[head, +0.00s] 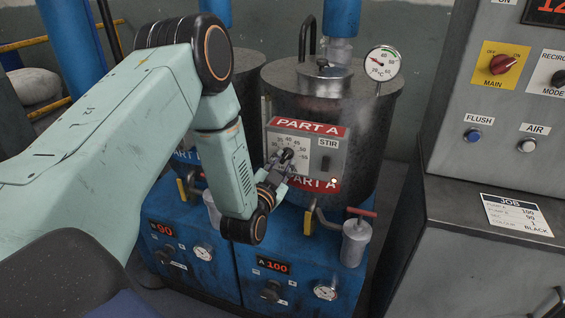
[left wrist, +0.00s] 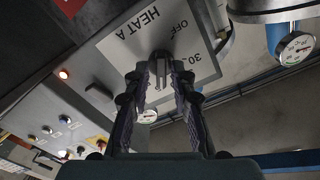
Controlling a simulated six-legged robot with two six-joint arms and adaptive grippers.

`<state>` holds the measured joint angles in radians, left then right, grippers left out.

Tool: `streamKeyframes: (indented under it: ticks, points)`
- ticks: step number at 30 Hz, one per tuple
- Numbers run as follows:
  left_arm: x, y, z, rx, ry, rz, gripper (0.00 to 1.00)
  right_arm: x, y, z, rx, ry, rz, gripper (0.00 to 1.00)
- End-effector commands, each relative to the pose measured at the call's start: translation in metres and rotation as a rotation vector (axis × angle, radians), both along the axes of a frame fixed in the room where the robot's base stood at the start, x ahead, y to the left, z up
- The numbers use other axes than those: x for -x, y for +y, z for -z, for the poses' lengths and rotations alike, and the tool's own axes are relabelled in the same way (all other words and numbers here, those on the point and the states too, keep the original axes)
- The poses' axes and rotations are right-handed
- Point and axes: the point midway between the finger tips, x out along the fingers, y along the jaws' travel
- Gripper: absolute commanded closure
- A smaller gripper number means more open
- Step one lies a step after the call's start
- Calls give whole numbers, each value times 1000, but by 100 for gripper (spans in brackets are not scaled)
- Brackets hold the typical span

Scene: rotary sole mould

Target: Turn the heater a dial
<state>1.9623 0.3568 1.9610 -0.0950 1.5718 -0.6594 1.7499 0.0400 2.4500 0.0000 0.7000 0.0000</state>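The heater A dial (head: 288,154) is a dark knob on a light scale plate with numbers, on the grey control box (head: 334,146) in front of the Part A tank. In the left wrist view the knob (left wrist: 161,62) sits on the upside-down plate marked HEAT A (left wrist: 140,28), with OFF and 30 readable. My left gripper (head: 281,168) is right at the dial. Its two dark fingers (left wrist: 161,78) stand apart on either side of the knob, with a small gap seeming to show; contact is unclear. My right gripper is not in view.
The Part A tank (head: 325,100) with a temperature gauge (head: 383,62) stands behind the box. A STIR switch (head: 326,163) is beside the dial. A red-handled valve (head: 361,213) is below right. A grey control cabinet (head: 490,140) fills the right side.

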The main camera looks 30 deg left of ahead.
Motion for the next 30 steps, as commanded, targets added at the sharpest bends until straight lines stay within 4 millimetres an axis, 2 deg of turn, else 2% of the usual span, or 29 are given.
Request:
streamKeyframes:
  ticks: [2, 10, 14, 17, 27, 30]
  points:
    - [0, 0, -1, -1, -3, -1, 66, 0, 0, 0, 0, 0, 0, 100]
    - [-1, 0, -2, -1, -6, -1, 66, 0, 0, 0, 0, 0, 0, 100]
    - [7, -1, -2, 0, -4, -1, 66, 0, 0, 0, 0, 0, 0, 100]
    - [21, -5, -1, 1, -2, -1, 66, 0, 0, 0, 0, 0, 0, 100]
    - [88, -21, -1, 1, 0, -1, 66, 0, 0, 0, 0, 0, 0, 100]
    - [102, -24, -1, 1, -2, 0, 66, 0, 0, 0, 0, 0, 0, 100]
